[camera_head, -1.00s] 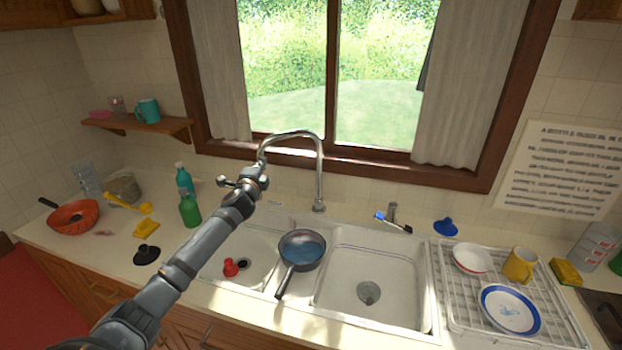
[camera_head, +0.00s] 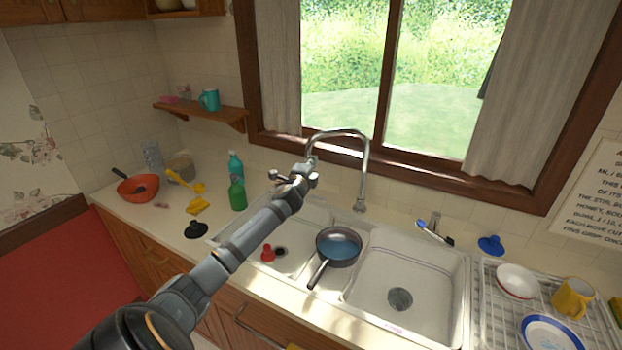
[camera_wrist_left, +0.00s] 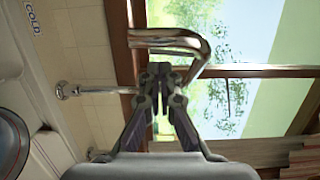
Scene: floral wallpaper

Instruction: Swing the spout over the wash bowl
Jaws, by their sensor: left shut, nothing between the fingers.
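The chrome spout (camera_head: 337,133) rises behind the sink and arches left, its outlet end above the left sink bowl (camera_head: 290,235). The right sink bowl (camera_head: 385,280) is bare with a drain. Which one is the wash bowl I cannot tell. My left gripper (camera_head: 311,168) is shut and empty, at the outlet end of the spout; its arm crosses in front of the left bowl. In the left wrist view the shut fingers (camera_wrist_left: 162,72) are close to the spout (camera_wrist_left: 195,45); whether they touch is unclear. My right gripper is not in view.
A pan (camera_head: 338,247) with blue inside rests over the sink's middle divider. A red object (camera_head: 268,253) is in the left bowl. A dish rack (camera_head: 490,310) is at right.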

